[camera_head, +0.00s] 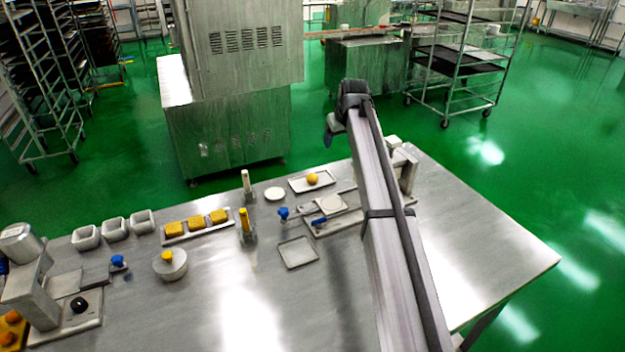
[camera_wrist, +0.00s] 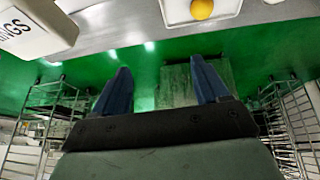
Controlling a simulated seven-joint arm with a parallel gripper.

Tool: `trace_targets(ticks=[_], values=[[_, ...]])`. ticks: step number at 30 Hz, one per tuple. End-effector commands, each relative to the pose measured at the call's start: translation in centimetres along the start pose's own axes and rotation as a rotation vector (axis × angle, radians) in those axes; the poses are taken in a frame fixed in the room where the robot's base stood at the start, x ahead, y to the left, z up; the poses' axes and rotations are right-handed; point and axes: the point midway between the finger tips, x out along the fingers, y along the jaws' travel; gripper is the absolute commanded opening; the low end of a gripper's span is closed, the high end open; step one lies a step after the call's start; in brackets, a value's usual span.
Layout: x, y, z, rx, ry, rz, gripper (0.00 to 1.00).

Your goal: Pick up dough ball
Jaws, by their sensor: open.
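The dough ball (camera_head: 312,179) is a small yellow-orange ball on a pale rectangular tray (camera_head: 296,187) near the table's far edge. In the wrist view the dough ball (camera_wrist: 201,9) shows at the top, on its white tray (camera_wrist: 177,15). My gripper (camera_head: 328,138) is raised at the end of the arm, in the picture above and slightly right of the ball, apart from it. In the wrist view its two blue fingers (camera_wrist: 162,82) are spread with nothing between them.
Yellow blocks on a tray (camera_head: 198,236), white cups (camera_head: 115,229) and upright posts (camera_head: 246,225) stand further left. The table's front middle is bare.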

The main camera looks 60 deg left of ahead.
Motion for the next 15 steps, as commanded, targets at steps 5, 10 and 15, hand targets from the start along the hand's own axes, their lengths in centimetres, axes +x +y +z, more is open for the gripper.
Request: trace_targets(ticks=[5, 10, 15], values=[[1.6, -6.0, 0.5, -0.035, -0.057, -0.090, 0.74], [2.2, -7.2, 0.7, -0.043, -0.072, -0.111, 0.74], [4.0, -7.4, 0.8, -0.042, -0.072, -0.110, 0.74]])
